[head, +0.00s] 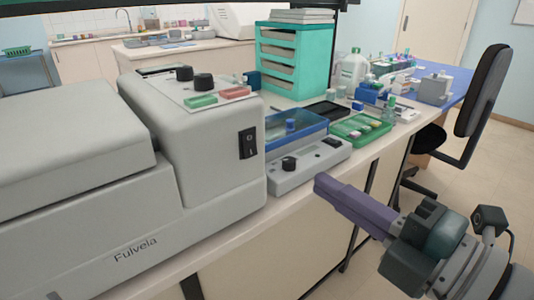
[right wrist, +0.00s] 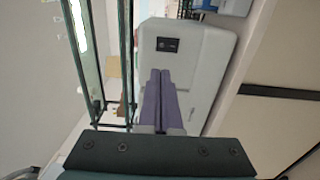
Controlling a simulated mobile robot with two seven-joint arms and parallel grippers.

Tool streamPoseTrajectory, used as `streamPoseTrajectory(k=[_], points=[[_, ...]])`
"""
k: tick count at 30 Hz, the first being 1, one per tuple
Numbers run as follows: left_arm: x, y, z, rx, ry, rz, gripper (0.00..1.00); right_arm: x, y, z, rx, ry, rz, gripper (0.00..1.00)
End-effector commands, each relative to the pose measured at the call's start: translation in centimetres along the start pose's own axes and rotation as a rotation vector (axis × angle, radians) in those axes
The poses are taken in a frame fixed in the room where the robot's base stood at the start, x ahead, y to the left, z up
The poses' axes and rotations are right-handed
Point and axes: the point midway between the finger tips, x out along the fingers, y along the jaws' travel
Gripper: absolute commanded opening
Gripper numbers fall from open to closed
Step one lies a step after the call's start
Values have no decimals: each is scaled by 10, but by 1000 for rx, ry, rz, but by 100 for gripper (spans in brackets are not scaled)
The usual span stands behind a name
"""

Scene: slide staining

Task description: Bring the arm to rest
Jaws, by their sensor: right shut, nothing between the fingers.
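My right gripper (head: 322,188) comes in from the lower right in the head view, in front of the bench's front edge. Its long purple fingers are together with nothing between them. In the right wrist view the fingers (right wrist: 160,78) lie side by side, with a grey machine behind them. My left gripper is not in either view.
A large grey machine marked Fulvela (head: 110,228) fills the left of the bench. A grey device with a blue tray (head: 290,130), a green tray (head: 360,132) and a teal drawer rack (head: 300,60) stand beyond it. A black chair (head: 482,90) is at right; floor there is open.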

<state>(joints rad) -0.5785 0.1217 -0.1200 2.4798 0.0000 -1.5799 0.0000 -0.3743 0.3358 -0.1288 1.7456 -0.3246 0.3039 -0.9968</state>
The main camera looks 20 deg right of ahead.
Motion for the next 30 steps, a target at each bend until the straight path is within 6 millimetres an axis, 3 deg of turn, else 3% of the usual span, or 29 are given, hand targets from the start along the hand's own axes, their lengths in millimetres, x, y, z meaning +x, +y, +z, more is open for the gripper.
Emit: streamPoseTrajectory(k=[11, 17, 23, 30], points=[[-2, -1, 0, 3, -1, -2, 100, 1, 0, 3, 42, -28, -26, 0], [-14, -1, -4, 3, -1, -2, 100, -9, -9, 18, 392, -256, -220, 0], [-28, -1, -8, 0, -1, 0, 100, -57, -29, 11, 891, -602, -487, 0], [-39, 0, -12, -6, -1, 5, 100, -132, -31, -29, 1297, -970, -745, 0]])
